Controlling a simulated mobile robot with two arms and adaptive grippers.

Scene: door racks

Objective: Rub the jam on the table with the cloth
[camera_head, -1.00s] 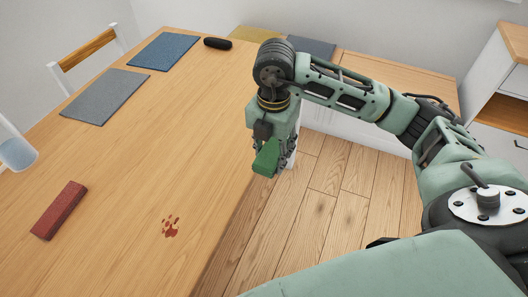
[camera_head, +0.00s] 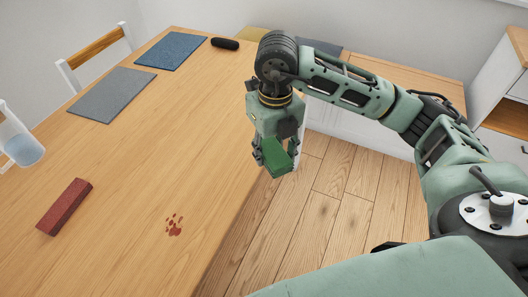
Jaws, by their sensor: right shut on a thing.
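The jam (camera_head: 174,225) is a small cluster of red spots on the wooden table (camera_head: 130,175), near its right edge. My right gripper (camera_head: 277,168) points down and is shut on a folded green cloth (camera_head: 279,157). It holds the cloth beyond the table's right edge in the picture, up and to the right of the jam and apart from it. My left gripper is not in view.
A dark red block (camera_head: 64,207) lies left of the jam. A glass with bluish contents (camera_head: 22,148) is at the left edge. A grey mat (camera_head: 113,95), a blue mat (camera_head: 171,51) and a black object (camera_head: 225,44) lie farther back. The table around the jam is clear.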

